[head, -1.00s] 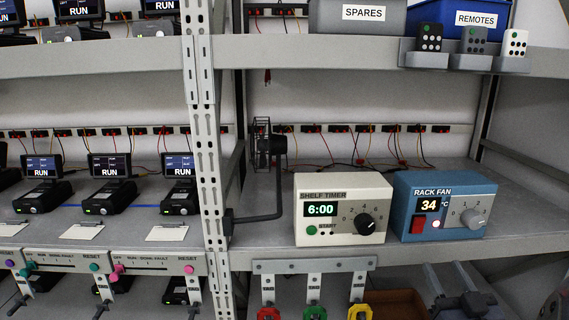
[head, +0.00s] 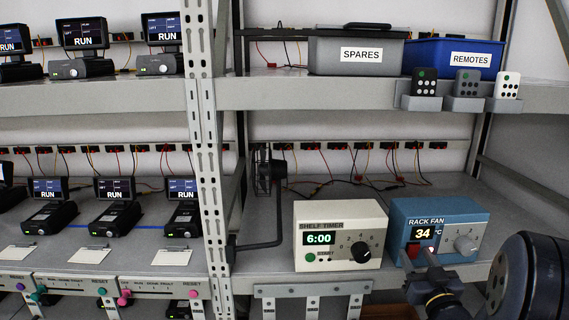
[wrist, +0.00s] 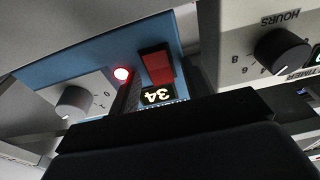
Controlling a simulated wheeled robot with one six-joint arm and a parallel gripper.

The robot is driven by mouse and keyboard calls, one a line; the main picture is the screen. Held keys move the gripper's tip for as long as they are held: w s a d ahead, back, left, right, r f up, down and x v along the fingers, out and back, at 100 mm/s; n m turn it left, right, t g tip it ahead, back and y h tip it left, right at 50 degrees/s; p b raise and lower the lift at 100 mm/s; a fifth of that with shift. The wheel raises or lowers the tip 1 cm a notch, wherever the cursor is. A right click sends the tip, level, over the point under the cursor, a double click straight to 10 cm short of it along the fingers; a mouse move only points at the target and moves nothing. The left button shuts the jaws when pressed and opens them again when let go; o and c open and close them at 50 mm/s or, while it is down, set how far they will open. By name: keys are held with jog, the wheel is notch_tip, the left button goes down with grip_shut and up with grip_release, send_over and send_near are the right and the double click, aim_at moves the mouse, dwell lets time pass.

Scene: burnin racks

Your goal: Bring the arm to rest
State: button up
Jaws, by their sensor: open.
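My gripper (head: 419,254) is in front of the blue rack fan box (head: 474,214) at the lower right of the head view. Its fingertips are close to the box's front, by the red switch and the lit red lamp; contact cannot be told. It is open, with nothing seen held. In the wrist view, which is upside down, the dark gripper body (wrist: 165,128) fills the bottom. The red switch (wrist: 157,66), glowing lamp (wrist: 122,74) and display reading 34 (wrist: 163,95) lie just beyond it.
The cream shelf timer (head: 340,212), reading 6:00, stands left of the fan box. Above are a shelf edge (head: 310,95), a spares bin (head: 355,58), a remotes bin (head: 420,48) and several remotes. A perforated upright (head: 209,160) and a small black fan (head: 264,170) stand to the left.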

jog(key=shift+r+g+p, duration=0.45)
jog(key=shift+g+p, duration=0.45)
jog(key=shift+p, duration=2.4)
